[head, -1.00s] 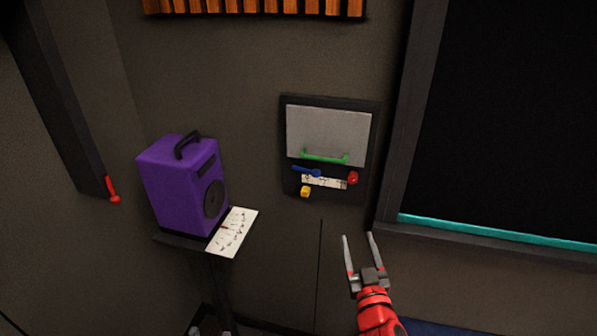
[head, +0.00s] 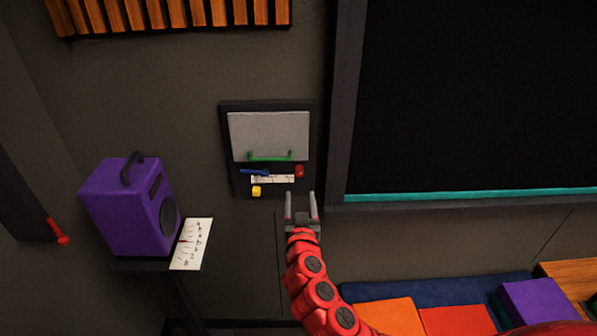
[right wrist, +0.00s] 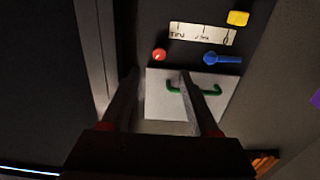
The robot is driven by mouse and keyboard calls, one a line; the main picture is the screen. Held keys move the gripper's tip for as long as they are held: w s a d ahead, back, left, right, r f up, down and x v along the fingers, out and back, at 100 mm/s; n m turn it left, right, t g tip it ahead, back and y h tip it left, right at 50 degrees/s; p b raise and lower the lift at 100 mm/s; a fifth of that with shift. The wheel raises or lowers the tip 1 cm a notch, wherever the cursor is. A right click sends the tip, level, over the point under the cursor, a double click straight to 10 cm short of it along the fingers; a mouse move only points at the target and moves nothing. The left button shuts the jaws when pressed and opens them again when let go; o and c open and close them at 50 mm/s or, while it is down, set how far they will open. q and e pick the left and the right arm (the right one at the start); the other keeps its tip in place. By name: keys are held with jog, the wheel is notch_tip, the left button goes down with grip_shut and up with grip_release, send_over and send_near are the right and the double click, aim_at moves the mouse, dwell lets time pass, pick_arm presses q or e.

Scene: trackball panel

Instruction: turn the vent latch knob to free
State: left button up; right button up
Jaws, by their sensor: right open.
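A dark wall panel (head: 226,180) holds a grey plate (head: 268,130) with a green handle (head: 270,157). Below the plate are a blue lever-like knob (head: 254,172), a red knob (head: 299,171), a yellow knob (head: 256,191) and a white label strip (head: 272,179). I cannot tell from the label which one is the vent latch knob. My right gripper (head: 300,206) is open and empty, just below the red knob in the head view. In the right wrist view its fingers (right wrist: 160,85) overlap the plate, with the red knob (right wrist: 160,54) and blue knob (right wrist: 222,59) beyond. My left gripper is out of view.
A purple speaker (head: 125,210) stands left of the panel on a dark stand with a white sheet (head: 191,243). A red handle (head: 58,232) is at the far left. A large black board (head: 470,95) with a teal lower edge is on the right. Coloured blocks lie lower right.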

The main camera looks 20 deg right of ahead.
aim_at(300, 174)
jog(key=p+x, duration=0.2)
jog(key=x, duration=0.6)
jog(key=shift+w+d+p, duration=0.1)
jog(key=shift+w+p, duration=0.05)
jog(key=shift+p, duration=0.2)
jog(key=shift+x, duration=0.8)
jog(key=shift+f, duration=0.1)
grip_shut()
